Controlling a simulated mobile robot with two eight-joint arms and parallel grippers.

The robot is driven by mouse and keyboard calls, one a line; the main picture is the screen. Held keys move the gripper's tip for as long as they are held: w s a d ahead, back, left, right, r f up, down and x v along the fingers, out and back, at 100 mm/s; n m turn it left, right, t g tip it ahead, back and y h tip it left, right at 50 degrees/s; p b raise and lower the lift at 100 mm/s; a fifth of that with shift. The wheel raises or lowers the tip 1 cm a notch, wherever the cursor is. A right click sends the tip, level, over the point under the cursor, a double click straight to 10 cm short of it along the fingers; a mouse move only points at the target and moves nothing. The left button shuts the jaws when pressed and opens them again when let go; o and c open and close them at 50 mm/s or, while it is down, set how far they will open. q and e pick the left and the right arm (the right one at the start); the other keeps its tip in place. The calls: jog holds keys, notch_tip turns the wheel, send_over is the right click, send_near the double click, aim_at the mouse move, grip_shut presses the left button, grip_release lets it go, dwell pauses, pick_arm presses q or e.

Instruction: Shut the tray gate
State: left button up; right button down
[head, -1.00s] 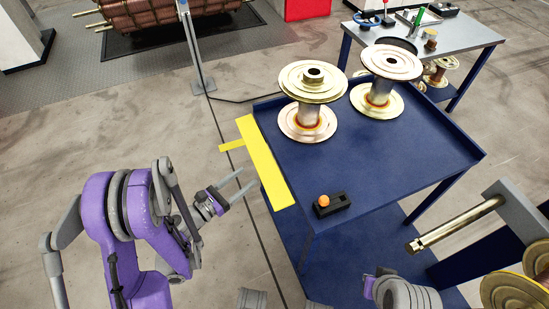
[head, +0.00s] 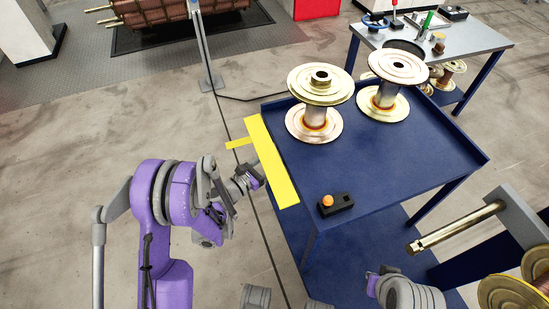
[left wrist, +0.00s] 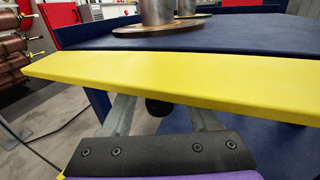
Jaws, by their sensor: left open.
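The tray gate is a long flat yellow bar (head: 272,162) with a short tab sticking out to its left. It lies along the left edge of the blue tray table (head: 385,175). My left gripper (head: 256,178) is at the outer side of the bar, just below the tab. In the left wrist view the yellow gate (left wrist: 185,72) crosses the whole picture. The two fingers of my left gripper (left wrist: 163,112) are spread with nothing between them, and their tips are hidden behind the gate's near edge. I cannot tell whether they touch it. My right gripper is not in view.
Two metal spools (head: 317,105) (head: 388,95) stand on the tray's far part. A black box with an orange knob (head: 335,204) sits at its near left corner. A brass-coloured rod (head: 458,228) is at the right. A thin post (head: 203,50) stands behind on the floor.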

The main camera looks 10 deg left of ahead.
aim_at(268, 154)
pick_arm(q)
grip_shut()
dwell(0.4)
jog(key=g+y+p, duration=0.1)
jog(key=a+r+m+g+y+p, duration=0.1)
jog(key=g, duration=0.1)
jog(key=shift+s+m, duration=0.3)
jog(key=shift+s, duration=0.1)
jog(key=y, duration=0.1)
jog(key=g+y+p, duration=0.1)
jog(key=r+g, duration=0.1)
jog(key=shift+s+a+m+y, duration=0.15)
jog(key=shift+a+m+y, duration=0.1)
jog(key=shift+m+y, duration=0.15)
jog(key=g+y, duration=0.1)
jog(key=r+m+g+y+p, duration=0.1)
jog(key=y, duration=0.1)
jog(key=g+y+p, duration=0.1)
jog(key=g, duration=0.1)
jog(key=shift+s+a+r+y, duration=0.1)
jog(key=shift+a+r+y, duration=0.05)
jog(key=shift+r+y, duration=0.2)
jog(key=g+y, duration=0.1)
jog(key=r+m+g+y+p, duration=0.1)
jog(key=y, duration=0.1)
jog(key=shift+r+g+y+p, duration=0.15)
jog(key=shift+g+y+p, duration=0.15)
jog(key=shift+g, duration=0.1)
